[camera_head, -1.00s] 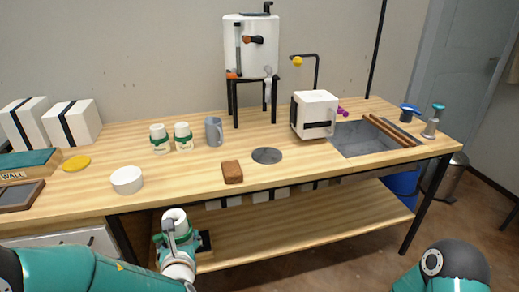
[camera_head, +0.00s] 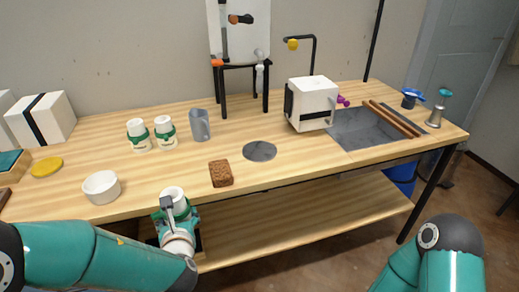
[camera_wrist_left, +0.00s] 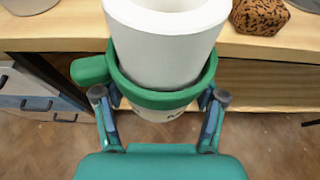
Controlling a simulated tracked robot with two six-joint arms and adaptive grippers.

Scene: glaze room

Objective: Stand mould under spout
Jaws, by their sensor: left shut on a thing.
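My left gripper (camera_head: 177,222) is shut on a white cylindrical mould (camera_head: 172,194) with a green band, in front of the bench's front edge. In the left wrist view, the mould (camera_wrist_left: 165,45) stands upright between the fingers (camera_wrist_left: 160,100), open at the top, with its green band around it. The white tank stands on a black stand at the back of the bench, and its spout (camera_head: 260,62) hangs at its lower right. The space below the spout, between the stand legs, looks empty. My right arm enters at the lower right; its gripper is out of view.
Two similar white, green-banded pieces (camera_head: 139,136) and a grey mug (camera_head: 199,125) stand left of the stand. A white bowl (camera_head: 101,187), a brown sponge (camera_head: 221,173) and a grey disc (camera_head: 260,151) lie nearer the front.

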